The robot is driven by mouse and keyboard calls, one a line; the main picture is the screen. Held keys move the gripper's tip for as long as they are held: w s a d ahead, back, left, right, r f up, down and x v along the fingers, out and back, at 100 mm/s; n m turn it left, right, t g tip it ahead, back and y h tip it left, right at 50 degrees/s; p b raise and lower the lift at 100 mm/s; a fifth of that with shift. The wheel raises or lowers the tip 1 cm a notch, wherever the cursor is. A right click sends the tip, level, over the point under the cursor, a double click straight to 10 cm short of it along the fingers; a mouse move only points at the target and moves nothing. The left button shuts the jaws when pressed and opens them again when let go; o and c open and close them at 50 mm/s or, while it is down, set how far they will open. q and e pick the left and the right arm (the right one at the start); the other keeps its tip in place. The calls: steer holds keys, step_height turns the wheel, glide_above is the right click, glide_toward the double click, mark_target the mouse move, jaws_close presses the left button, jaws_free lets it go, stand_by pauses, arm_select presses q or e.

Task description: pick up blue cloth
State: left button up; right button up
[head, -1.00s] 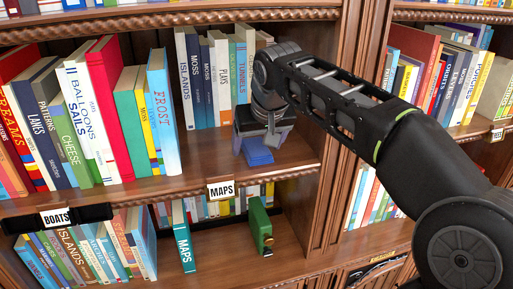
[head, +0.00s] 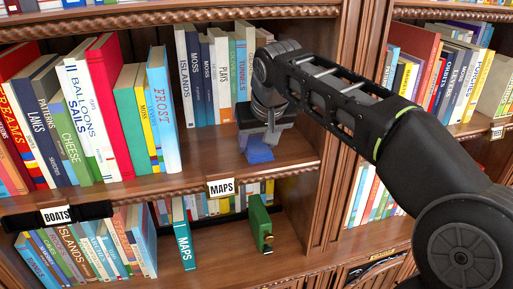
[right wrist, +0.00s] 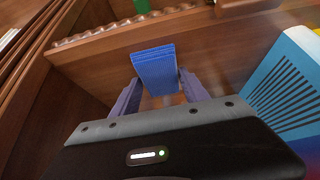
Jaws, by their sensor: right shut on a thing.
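The blue cloth (head: 260,156) is at the front right of the middle shelf, above the MAPS label. My right gripper (head: 259,144) reaches down over it from the right and is shut on it. In the right wrist view the cloth (right wrist: 155,66) is a ribbed blue piece standing up between the two purple fingers of the gripper (right wrist: 160,86). The cloth's lower part is close to the shelf board; I cannot tell if it still touches. The gripper hides the cloth's upper part in the head view. My left gripper is not in view.
Upright books, including the light blue FROST book (head: 163,112), stand left of the cloth, and more stand behind it (head: 224,75). A wooden upright (head: 345,130) is to the right. The shelf below holds a green book (head: 259,222) and a teal MAPS book (head: 183,240).

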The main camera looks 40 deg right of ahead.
mark_target(256, 146)
steer(key=c, duration=0.7)
steer(key=shift+o, duration=0.2)
steer(key=shift+r, duration=0.1)
steer(key=shift+a+r+b, duration=0.15)
steer(key=shift+b, duration=0.15)
steer(key=shift+s+r, duration=0.1)
steer(key=shift+r, duration=0.25)
step_height(256, 146, up, 6)
steer(key=shift+f, duration=0.2)
steer(key=shift+s+a+b, duration=0.25)
steer(key=shift+s+a, duration=0.1)
steer(key=shift+a, duration=0.25)
steer(key=shift+s+a+b, duration=0.25)
steer(key=shift+s+a, duration=0.1)
steer(key=shift+a, duration=0.25)
steer(key=s+a+p, duration=0.3)
steer(key=s+a, duration=0.6)
steer(key=a, duration=0.5)
steer(key=shift+a, duration=0.2)
steer(key=shift+w+r, duration=0.1)
